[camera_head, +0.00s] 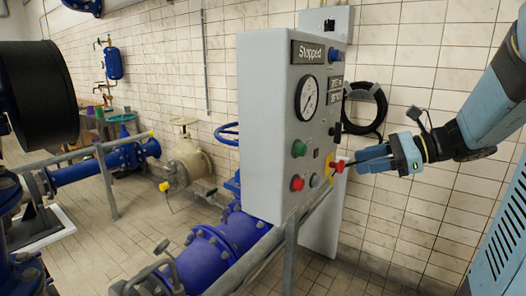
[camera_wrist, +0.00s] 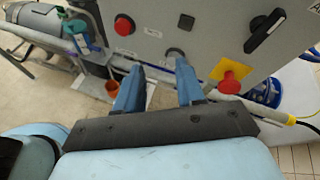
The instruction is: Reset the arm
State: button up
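My arm reaches in from the right in the head view, with my gripper (camera_head: 352,163) close to the front of the grey control panel (camera_head: 262,130). The gripper tip is near the red emergency button (camera_head: 338,166) on its yellow plate; contact cannot be told there. In the wrist view my gripper (camera_wrist: 160,80) shows two blue fingers apart with nothing between them. The panel face lies beyond the fingertips. The red emergency button (camera_wrist: 231,85) is right of the fingers in that view, apart from them. A round red button (camera_wrist: 124,26) is at upper left.
A railing (camera_head: 291,245) and blue pipes (camera_head: 205,258) stand below and left. A black cable coil (camera_head: 365,110) hangs on the tiled wall behind.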

jog(key=s+a+f+n+h, duration=0.1)
jog(key=s+f+n+h, duration=0.1)
jog(key=s+n+h, duration=1)
jog(key=s+n, duration=0.2)
jog(key=n, duration=0.4)
jog(key=shift+s+a+f+n+t+h, duration=0.15)
jog(key=shift+a+n+t+h, duration=0.15)
jog(key=shift+a, duration=0.1)
